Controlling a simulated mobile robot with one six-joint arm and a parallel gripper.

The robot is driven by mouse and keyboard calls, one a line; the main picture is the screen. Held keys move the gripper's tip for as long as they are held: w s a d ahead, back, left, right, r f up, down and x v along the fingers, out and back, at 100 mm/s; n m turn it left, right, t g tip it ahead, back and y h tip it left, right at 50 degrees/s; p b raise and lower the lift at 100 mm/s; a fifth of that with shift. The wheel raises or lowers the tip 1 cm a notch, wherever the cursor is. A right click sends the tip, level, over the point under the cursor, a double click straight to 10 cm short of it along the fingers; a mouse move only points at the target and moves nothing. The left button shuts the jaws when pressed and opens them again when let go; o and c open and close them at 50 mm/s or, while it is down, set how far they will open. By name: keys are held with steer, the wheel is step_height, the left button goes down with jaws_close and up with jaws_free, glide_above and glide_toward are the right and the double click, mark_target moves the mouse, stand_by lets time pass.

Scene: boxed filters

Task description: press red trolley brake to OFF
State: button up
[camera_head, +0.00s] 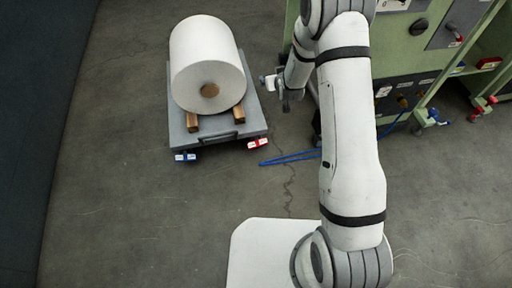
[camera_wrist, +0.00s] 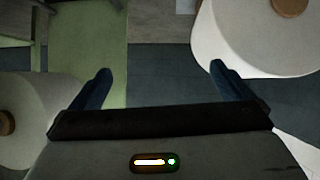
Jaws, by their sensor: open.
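A red brake pedal (camera_head: 258,143) with a white label sits at the front right corner of the grey trolley (camera_head: 225,134). A blue brake pedal (camera_head: 185,157) with a white label sits at its front left corner. The lettering is too small to read. My gripper (camera_head: 287,96) is to the right of the trolley, above and behind the red pedal in the picture. In the wrist view my gripper (camera_wrist: 160,78) has its two dark fingers wide apart with nothing between them. The pedals do not show in the wrist view.
A large white roll (camera_head: 207,60) lies on wooden chocks on the trolley. A green machine (camera_head: 436,88) with knobs and red and blue fittings stands at the right. Blue lines (camera_head: 290,159) lie on the floor. The floor in front of the trolley is clear.

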step_height(320, 180, down, 13)
steer(key=a+t+b, duration=0.1)
steer(key=a+b, duration=0.1)
steer(key=b, duration=0.2)
steer(key=n+t+y+b, duration=0.2)
steer(key=t+b, duration=0.1)
steer(key=b, duration=0.4)
glide_above(257, 142)
steer(key=s+d, duration=0.1)
steer(key=d, duration=0.1)
steer(key=f, duration=1.9)
steer(key=shift+s+d+f, duration=0.1)
steer(key=shift+d+f, duration=0.1)
steer(key=shift+f, duration=0.15)
steer(key=s+f+t+y+b, duration=0.1)
steer(key=s+f+t+b, duration=0.15)
steer(key=s+f, duration=0.5)
steer(key=shift+g, duration=0.25)
steer(key=b+x, duration=0.1)
steer(key=x, duration=0.1)
steer(key=f+b+x, duration=0.1)
steer(key=x, duration=0.2)
steer(key=b+x, duration=0.1)
steer(key=x, duration=0.2)
steer(key=shift+w+d+f, duration=0.1)
steer(key=shift+w+f, duration=0.05)
steer(key=shift+f, duration=0.15)
steer(key=shift+w+r, duration=0.1)
steer(key=shift+w, duration=0.35)
steer(key=shift+c, duration=0.2)
